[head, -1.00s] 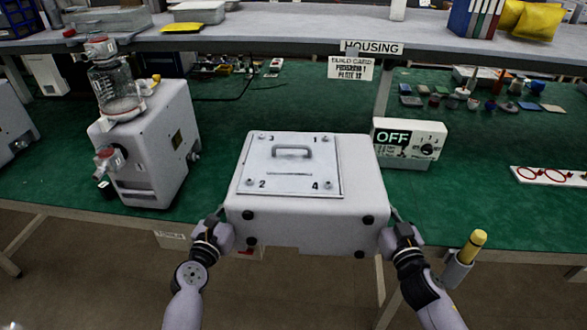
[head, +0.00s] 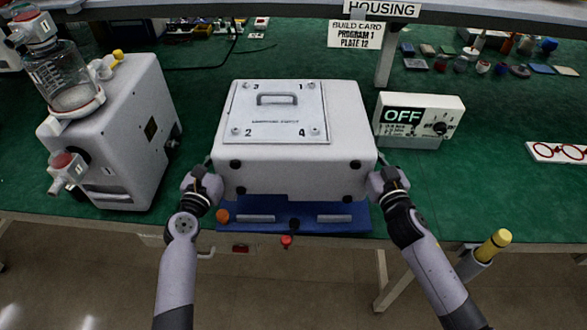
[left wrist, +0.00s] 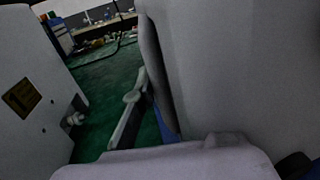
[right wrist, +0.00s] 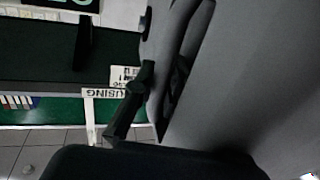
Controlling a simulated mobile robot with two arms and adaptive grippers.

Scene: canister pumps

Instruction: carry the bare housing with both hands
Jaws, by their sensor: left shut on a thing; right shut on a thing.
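The bare housing (head: 295,175) is a light grey box with a plate (head: 275,112) on top, which has a handle and corner numbers 1 to 4. Dark round feet show on its near face. My left gripper (head: 208,172) is shut on its left side and my right gripper (head: 379,172) is shut on its right side. The housing looks level, above or on a blue base (head: 295,217); whether they touch is hidden. Its wall also fills much of the left wrist view (left wrist: 235,70) and the right wrist view (right wrist: 250,80).
A canister pump (head: 120,135) with a glass jar stands to the left. A control box (head: 418,118) reading OFF stands close on the right. A yellow-topped holder (head: 485,255) is at the front right edge.

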